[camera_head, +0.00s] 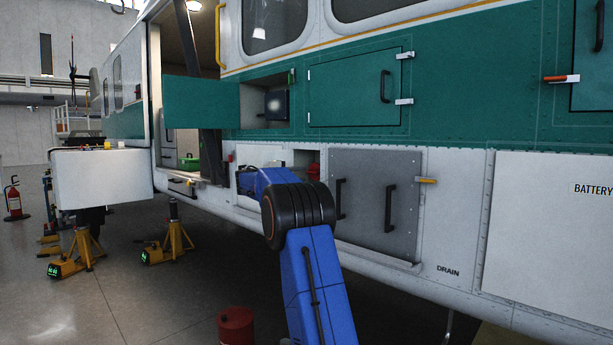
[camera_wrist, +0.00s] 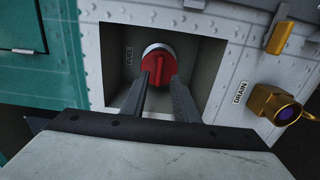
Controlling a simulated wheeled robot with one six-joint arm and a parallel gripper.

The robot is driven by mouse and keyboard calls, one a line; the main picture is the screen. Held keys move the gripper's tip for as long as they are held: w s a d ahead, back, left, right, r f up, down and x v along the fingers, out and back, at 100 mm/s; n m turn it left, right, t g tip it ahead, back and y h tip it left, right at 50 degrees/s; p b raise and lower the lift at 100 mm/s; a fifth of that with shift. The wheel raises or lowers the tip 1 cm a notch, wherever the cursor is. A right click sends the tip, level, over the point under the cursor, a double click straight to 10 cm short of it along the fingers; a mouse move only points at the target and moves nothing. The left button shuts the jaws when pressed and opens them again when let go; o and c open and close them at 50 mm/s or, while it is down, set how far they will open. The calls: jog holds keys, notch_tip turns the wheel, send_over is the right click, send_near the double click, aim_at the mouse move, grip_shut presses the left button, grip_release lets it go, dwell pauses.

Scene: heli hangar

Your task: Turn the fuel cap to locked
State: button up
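The red fuel cap (camera_wrist: 157,66) sits in a square recess (camera_wrist: 210,62) beside a FUEL label. Its raised grip ridge stands about upright in the wrist view, and a pale ring shows around its upper edge. My gripper (camera_wrist: 161,82) is open, with its two dark fingers apart and reaching into the recess. The fingertips overlap the lower part of the cap, one on each side of the ridge; I cannot tell whether they touch it. In the head view the red cap (camera_head: 314,170) shows small in its recess, and my arm hides the fingers.
A brass drain fitting (camera_wrist: 273,104) sticks out at the right in the wrist view. A green door (camera_head: 201,104) stands open at upper left. A grey panel (camera_head: 372,198) with black handles lies right of the recess. A red drum (camera_head: 236,326) stands on the floor.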

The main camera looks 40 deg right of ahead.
jog(key=s+a, duration=0.1)
jog(key=a, duration=1)
jog(key=shift+a, duration=0.4)
jog(key=s+a+f+t+y, duration=0.1)
jog(key=s+a+f+y, duration=0.5)
jog(key=s, duration=1.1)
jog(key=s+a+f+t+y, duration=0.1)
jog(key=s+a+f+y, duration=0.5)
jog(key=s+a+f, duration=0.9)
jog(key=s+a+f+t+y, duration=0.1)
jog(key=s+a+f+y, duration=0.5)
jog(key=s+a, duration=1.1)
jog(key=s+f, duration=0.4)
jog(key=shift+a+f+m+t, duration=0.3)
jog(key=shift+a+f+m, duration=0.05)
jog(key=shift+f+m, duration=0.05)
